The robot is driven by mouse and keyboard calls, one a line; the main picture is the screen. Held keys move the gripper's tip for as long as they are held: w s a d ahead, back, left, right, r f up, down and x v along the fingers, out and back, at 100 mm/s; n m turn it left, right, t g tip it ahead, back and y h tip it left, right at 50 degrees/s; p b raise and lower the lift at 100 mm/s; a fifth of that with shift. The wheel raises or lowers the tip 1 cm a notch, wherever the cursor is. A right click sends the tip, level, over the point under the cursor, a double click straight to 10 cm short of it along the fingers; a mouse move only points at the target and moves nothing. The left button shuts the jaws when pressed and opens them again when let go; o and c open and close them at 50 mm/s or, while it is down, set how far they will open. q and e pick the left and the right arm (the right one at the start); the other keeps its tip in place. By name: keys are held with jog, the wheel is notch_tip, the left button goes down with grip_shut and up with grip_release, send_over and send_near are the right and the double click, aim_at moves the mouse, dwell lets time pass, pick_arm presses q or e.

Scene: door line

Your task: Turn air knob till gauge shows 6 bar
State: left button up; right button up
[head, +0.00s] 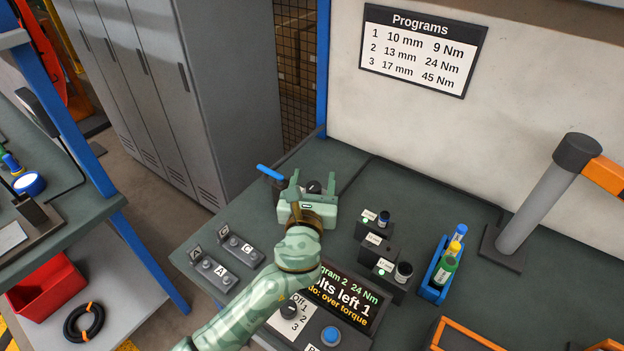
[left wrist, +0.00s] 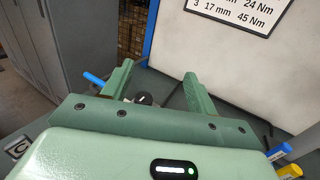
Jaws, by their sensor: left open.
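The black air knob (head: 313,187) is at the back of the bench, and in the left wrist view the knob (left wrist: 144,99) carries a white mark. A blue bar (head: 270,172), perhaps a lever or hose, lies just left of it. My left gripper (head: 312,180) is open and empty, with the knob showing between its fingers. The wrist view shows the same open fingers (left wrist: 158,74); I cannot tell whether they touch the knob. The gauge face does not show; my gripper body covers the area below the knob. My right gripper is not in view.
A display (head: 345,302) reads "Program 2 24 Nm", partly behind my left arm. Black socket holders (head: 378,250), a blue bottle rack (head: 436,284) and a grey post (head: 530,212) stand to the right. Grey blocks (head: 213,272) lie left. A program sign (head: 421,49) hangs behind.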

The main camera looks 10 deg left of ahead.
pick_arm(q)
jog(key=s, duration=0.1)
jog(key=s+r, duration=0.1)
jog(key=s, duration=0.1)
jog(key=s+d+r, duration=0.1)
jog(key=shift+s+p, duration=0.35)
jog(key=shift+p, duration=0.05)
